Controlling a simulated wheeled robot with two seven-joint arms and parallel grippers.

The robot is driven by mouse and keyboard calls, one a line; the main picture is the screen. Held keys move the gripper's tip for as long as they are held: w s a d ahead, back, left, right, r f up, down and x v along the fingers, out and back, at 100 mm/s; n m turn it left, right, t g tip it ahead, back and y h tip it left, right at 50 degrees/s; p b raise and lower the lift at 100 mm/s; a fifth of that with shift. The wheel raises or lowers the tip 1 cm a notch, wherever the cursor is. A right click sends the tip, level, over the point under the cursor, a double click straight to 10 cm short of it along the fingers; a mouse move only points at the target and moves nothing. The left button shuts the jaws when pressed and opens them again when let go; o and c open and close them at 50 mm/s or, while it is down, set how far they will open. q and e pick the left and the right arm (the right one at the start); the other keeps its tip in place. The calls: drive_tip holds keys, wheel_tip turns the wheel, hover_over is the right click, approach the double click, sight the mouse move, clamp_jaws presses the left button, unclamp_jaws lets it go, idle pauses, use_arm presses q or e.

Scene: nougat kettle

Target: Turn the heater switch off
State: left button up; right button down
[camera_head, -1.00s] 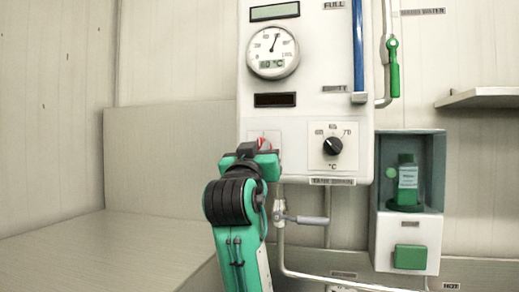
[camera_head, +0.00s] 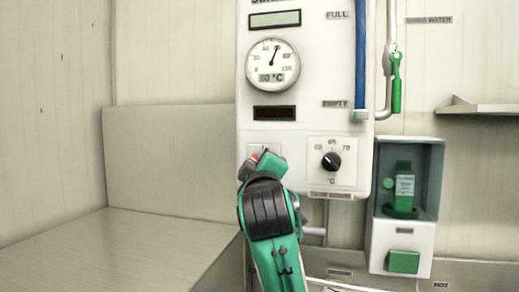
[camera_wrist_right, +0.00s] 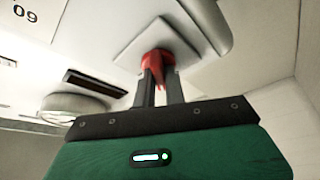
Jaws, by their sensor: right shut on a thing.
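The heater switch is a red knob (camera_wrist_right: 157,62) on a pale square plate (camera_wrist_right: 140,35) in the right wrist view. In the head view my right gripper (camera_head: 249,163) is at the plate and tilted. My left gripper is not in view.
Right of the switch is a black temperature dial (camera_head: 331,161). A round gauge (camera_head: 272,63) is above. A grey-handled valve and pipes are below, partly behind my arm. A box with a green bottle (camera_head: 404,188) hangs at the right. A bare surface (camera_head: 130,250) lies at the left.

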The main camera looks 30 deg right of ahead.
drive_tip(key=shift+n+g+y+p, duration=0.45)
drive_tip(key=shift+n+p, duration=1.35)
drive_tip(key=shift+p, duration=0.5)
drive_tip(key=shift+n+g+y+p, duration=0.35)
drive_tip(key=shift+n+y+p, duration=0.2)
drive_tip(key=shift+n+p, duration=1.5)
drive_tip(key=shift+m, duration=0.25)
drive_tip(key=c, duration=1.5)
unclamp_jaws()
drive_tip(key=shift+o, duration=0.2)
drive_tip(key=shift+w+p, duration=0.1)
drive_tip(key=shift+p, duration=0.2)
